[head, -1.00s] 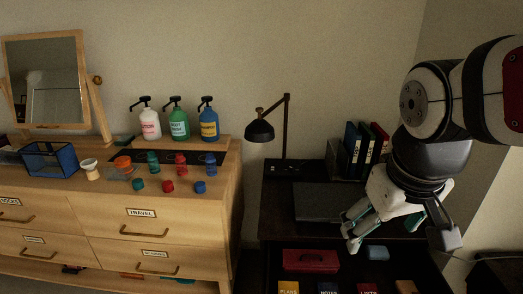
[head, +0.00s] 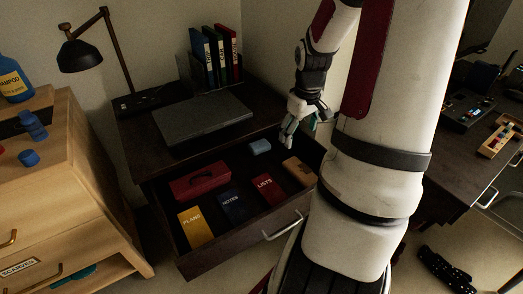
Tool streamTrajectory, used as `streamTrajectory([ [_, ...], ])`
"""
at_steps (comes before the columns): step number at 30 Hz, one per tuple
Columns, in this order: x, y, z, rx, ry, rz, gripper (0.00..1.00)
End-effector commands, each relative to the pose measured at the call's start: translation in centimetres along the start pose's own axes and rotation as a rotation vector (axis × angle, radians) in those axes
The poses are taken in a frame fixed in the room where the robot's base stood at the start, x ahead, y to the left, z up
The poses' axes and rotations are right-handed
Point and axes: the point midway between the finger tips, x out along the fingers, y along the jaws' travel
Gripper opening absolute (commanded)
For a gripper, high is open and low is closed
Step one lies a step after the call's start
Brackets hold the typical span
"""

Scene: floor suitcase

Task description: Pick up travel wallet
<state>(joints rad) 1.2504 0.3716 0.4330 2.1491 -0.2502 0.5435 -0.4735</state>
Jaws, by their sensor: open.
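No item in view is plainly marked as the travel wallet. An open drawer (head: 187,262) of the dark desk holds several small items. A tan-brown flat item (head: 299,171) lies at its right end, and a red case (head: 200,181) lies at its back left; I cannot tell whether either is the wallet. My gripper (head: 300,137) hangs open and empty over the desk's right side, above and behind the drawer's right end. My arm hides the area to the right of the drawer.
The drawer also holds yellow (head: 195,228), navy (head: 232,205) and dark red (head: 268,189) notebooks and a light blue item (head: 260,147). A closed laptop (head: 203,118), lamp (head: 80,55) and upright binders (head: 215,55) are on the desk. A wooden dresser (head: 95,200) stands left.

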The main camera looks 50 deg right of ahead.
Motion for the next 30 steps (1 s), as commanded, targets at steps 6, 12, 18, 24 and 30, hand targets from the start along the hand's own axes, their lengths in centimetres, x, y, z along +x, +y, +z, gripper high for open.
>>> streamTrajectory([
  [6,5.2,3.6,1.2,0.043,0.033,-0.047,0.78],
  [12,7.3,3.9,1.3,0.046,0.039,-0.055,0.78],
  [18,11.1,3.6,1.2,0.044,0.037,-0.055,0.78],
  [24,13.8,3.5,1.1,0.045,0.038,-0.053,0.78],
  [30,14.6,3.5,1.1,0.046,0.038,-0.052,0.78],
])
